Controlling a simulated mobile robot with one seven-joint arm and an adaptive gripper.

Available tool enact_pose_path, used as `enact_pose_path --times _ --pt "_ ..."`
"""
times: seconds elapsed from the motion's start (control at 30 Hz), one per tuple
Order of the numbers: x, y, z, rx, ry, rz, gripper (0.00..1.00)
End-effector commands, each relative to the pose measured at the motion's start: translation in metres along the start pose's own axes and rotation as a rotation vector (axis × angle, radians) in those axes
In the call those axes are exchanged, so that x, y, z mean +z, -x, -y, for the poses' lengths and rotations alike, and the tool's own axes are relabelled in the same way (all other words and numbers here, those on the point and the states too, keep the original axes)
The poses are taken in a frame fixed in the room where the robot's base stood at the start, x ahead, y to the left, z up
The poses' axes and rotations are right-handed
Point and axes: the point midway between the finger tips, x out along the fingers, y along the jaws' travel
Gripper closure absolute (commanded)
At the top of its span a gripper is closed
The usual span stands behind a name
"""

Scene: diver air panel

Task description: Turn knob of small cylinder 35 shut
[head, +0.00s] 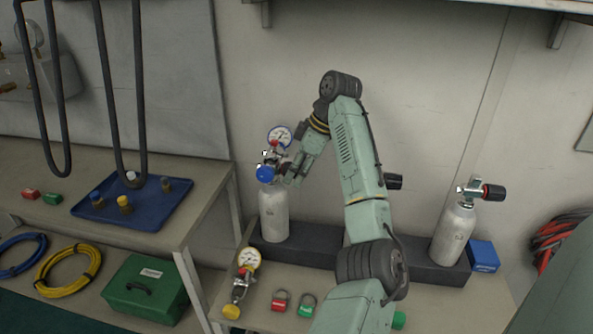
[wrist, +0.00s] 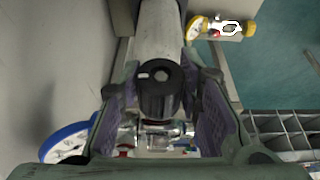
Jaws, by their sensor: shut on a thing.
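A small pale cylinder (head: 273,215) stands upright in the dark rack at the left; its number is too small to read. A blue-rimmed gauge (head: 279,136) and a blue round fitting (head: 265,173) are on its valve. My gripper (head: 290,173) is at the valve's right side. In the wrist view, my gripper (wrist: 158,95) is shut on the black valve knob (wrist: 158,98), which lies between its purple pads. The cylinder body (wrist: 165,30) extends beyond the knob, and the gauge (wrist: 68,142) is at lower left. The knob is hidden in the head view.
Another cylinder (head: 453,232) with a black knob stands at the right beside a blue box (head: 483,256). My arm mostly hides a middle one, whose knob (head: 393,181) shows. A loose gauge assembly (head: 241,283), red padlock (head: 281,300) and green padlock (head: 307,305) lie in front.

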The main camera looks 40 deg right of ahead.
Motion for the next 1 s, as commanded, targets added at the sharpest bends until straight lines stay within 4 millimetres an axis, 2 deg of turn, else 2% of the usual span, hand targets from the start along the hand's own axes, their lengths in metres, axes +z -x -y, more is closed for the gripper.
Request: enact_pose_path --times 0.4,0.9,0.93,1.0 --pt "-0.0002 0.0001 -0.0003 -0.143 -0.062 -0.006 0.96" --pt "-0.0003 -0.0013 0.0002 -0.161 -0.067 -0.007 0.96" --pt "-0.0003 -0.0013 0.0002 -0.161 -0.067 -0.007 0.68" --pt "-0.0003 -0.0013 0.0002 -0.160 -0.067 -0.007 0.63"
